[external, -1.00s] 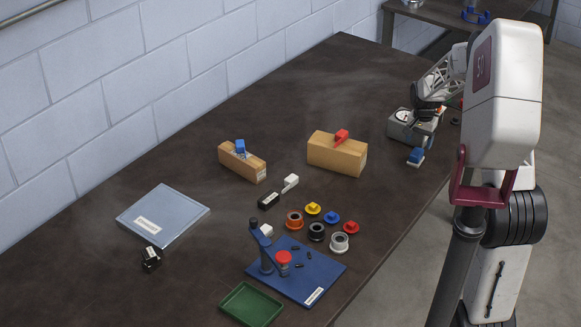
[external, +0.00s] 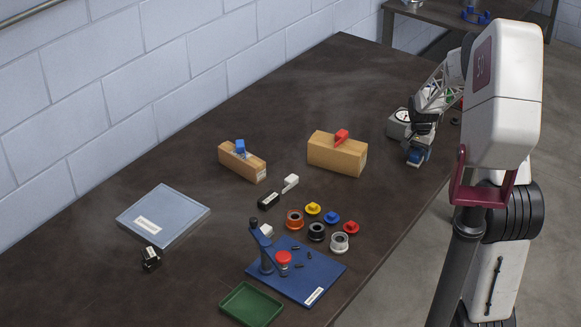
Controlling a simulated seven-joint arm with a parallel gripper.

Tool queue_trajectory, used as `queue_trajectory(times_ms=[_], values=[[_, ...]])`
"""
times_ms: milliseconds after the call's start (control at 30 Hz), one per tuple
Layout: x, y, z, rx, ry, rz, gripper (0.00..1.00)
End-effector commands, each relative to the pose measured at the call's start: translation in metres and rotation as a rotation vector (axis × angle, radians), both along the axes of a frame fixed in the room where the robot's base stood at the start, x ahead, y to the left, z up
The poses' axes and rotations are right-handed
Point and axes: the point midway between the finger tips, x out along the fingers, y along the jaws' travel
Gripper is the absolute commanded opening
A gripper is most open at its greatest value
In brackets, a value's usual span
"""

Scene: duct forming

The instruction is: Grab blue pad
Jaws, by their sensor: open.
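A larger flat blue board (external: 325,273) with a white label lies at the front of the table, far from my gripper.
A grey gauge-like device (external: 397,126) stands just left of my gripper. A cardboard box (external: 336,155) with a red piece on top is farther left. Several coloured rings and caps, a green tray (external: 251,306) and a grey plate (external: 178,207) lie toward the front.

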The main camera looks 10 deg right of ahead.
Motion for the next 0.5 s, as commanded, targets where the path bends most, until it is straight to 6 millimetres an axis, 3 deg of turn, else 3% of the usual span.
queue_trajectory(times_ms=[167,500], values=[[0.0000,0.0000,-0.0106,0.000,0.000,0.000,0.70],[0.0001,-0.0001,-0.0114,-0.001,-0.001,0.000,0.70]])
